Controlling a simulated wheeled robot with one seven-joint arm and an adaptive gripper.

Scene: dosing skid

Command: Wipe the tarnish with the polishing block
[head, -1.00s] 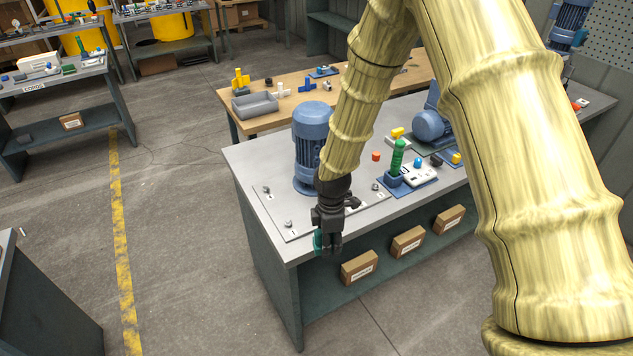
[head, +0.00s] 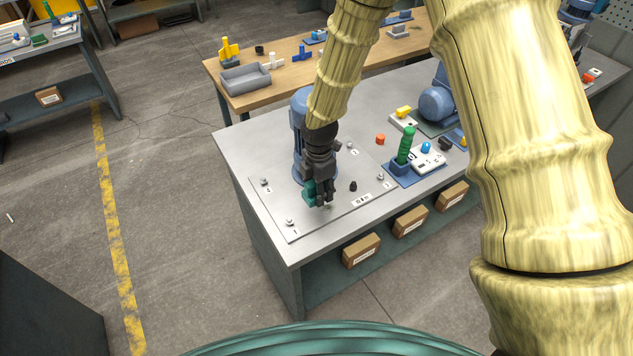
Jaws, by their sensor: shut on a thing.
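My gripper (head: 321,203) points down over the grey metal plate (head: 285,215) on the near left of the bench. It is shut on a teal block (head: 309,191), taken to be the polishing block, which shows at the left of the fingers. The block is low over the plate; I cannot tell whether it touches it. I cannot make out the tarnish; the gripper and block hide part of the plate.
A blue motor (head: 299,120) stands right behind my gripper. A small black piece (head: 353,186) and corner bolts (head: 290,222) rise from the plate. A green-handled tool (head: 405,146) stands to the right. The plate's front left is clear.

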